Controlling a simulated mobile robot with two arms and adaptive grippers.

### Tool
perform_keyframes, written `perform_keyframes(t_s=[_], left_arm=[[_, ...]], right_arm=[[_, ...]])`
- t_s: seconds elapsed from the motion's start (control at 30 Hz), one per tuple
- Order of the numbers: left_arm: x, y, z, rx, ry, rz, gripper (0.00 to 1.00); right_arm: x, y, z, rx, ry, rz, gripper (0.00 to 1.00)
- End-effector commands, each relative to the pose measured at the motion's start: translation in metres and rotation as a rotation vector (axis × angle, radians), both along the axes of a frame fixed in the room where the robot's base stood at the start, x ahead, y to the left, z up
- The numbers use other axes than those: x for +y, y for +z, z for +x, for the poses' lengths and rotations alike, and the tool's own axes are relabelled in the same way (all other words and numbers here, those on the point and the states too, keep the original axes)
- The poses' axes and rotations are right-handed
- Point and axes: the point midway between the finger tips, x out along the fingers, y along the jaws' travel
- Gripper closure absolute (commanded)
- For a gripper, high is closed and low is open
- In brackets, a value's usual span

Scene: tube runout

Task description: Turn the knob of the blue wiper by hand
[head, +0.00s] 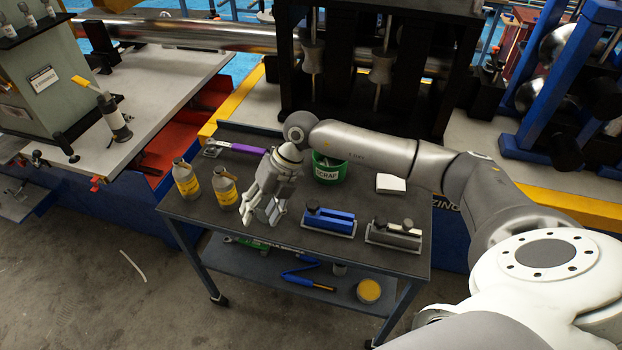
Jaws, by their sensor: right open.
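The blue wiper (331,221) lies on the dark cart top, a long blue block on a light base plate. Its small black knob (312,205) stands at its left end. My right gripper (265,213) is just left of the blue wiper, above the cart top, with its fingers pointing down. It is open, with nothing visible between its fingers, and appears apart from the knob. My left gripper is out of view.
A grey wiper (394,235) with a dark knob sits right of the blue one. Two yellow-labelled bottles (187,180) (224,188) stand left of my gripper. A green scrap bin (327,171), white pad (391,184) and purple-handled tool (240,148) lie behind.

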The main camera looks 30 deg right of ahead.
Motion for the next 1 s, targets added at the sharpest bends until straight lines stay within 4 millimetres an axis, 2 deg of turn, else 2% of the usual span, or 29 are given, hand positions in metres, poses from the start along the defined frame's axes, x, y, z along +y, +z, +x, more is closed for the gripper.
perform_keyframes(t_s=[0.03,0.1,0.2,0.3,0.4,0.53,1.0], left_arm=[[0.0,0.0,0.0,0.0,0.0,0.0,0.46],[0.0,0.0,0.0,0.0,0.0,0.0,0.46],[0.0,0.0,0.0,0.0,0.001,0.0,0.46],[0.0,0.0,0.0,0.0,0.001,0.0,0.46],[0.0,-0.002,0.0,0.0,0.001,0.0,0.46],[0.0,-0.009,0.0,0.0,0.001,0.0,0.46],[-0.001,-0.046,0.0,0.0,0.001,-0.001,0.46]], right_arm=[[-0.035,0.002,0.005,0.015,-0.02,-0.117,0.52],[-0.075,0.003,0.006,0.045,-0.048,-0.254,0.52],[-0.116,0.01,0.005,0.079,-0.09,-0.391,0.52],[-0.138,0.014,0.004,0.098,-0.116,-0.466,0.52],[-0.146,0.014,0.003,0.106,-0.126,-0.492,0.52],[-0.146,0.004,0.003,0.107,-0.125,-0.493,0.52],[-0.145,-0.053,0.003,0.106,-0.123,-0.49,0.52]])
